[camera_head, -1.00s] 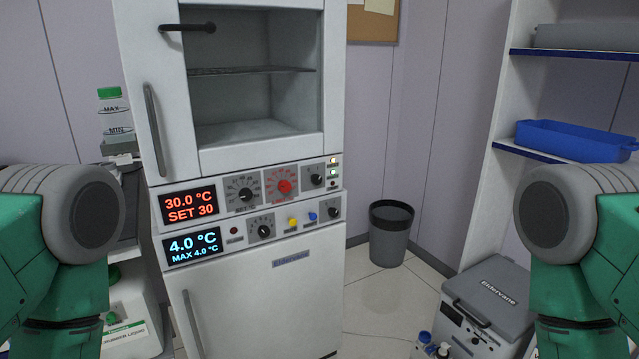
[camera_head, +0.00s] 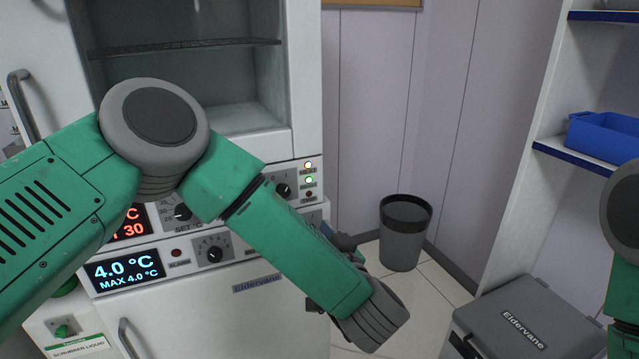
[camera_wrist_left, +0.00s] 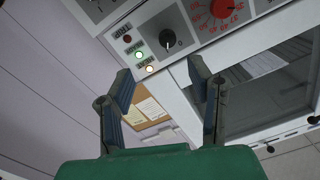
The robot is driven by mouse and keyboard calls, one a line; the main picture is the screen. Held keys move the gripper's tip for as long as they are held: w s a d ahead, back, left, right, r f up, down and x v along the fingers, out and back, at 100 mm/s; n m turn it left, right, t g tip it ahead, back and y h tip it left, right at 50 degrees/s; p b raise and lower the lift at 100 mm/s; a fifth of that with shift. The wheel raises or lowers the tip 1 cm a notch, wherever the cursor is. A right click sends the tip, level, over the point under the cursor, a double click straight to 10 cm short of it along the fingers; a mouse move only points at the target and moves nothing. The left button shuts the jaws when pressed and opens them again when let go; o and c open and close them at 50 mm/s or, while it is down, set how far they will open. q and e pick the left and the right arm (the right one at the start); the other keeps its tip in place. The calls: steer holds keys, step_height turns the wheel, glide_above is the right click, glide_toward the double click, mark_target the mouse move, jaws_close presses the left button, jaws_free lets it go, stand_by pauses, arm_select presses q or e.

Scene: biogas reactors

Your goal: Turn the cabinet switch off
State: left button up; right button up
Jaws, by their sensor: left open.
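The cabinet (camera_head: 306,75) has an upper control panel. A black knob switch (camera_head: 283,190) sits near that panel's right end, beside a column of small lamps, two of them lit; my forearm covers part of the panel. In the left wrist view the switch (camera_wrist_left: 167,39) shows whole, its pointer near vertical, with the lamps to its left and a red dial to its right. My left gripper (camera_wrist_left: 163,82) is open and empty, its fingers apart below the switch in that view and not touching it. In the head view my forearm mostly hides this gripper. My right gripper is out of view.
The lower panel has a blue display (camera_head: 124,270) and another knob (camera_head: 214,254). A grey bin (camera_head: 404,238) stands on the floor to the right. A grey box (camera_head: 530,318) and a shelf with a blue tray (camera_head: 606,137) are farther right.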

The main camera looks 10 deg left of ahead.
mark_target(287, 193)
arm_select(q)
steer(key=shift+y, duration=0.3)
steer(key=x, duration=0.4)
steer(key=b+x, duration=0.1)
steer(key=x, duration=0.3)
steer(key=r+b+x, duration=0.1)
steer(key=x, duration=0.3)
steer(key=shift+w, duration=0.2)
steer(key=shift+w+a, duration=0.35)
steer(key=shift+a, duration=0.35)
steer(key=shift+d, duration=0.2)
jaws_close()
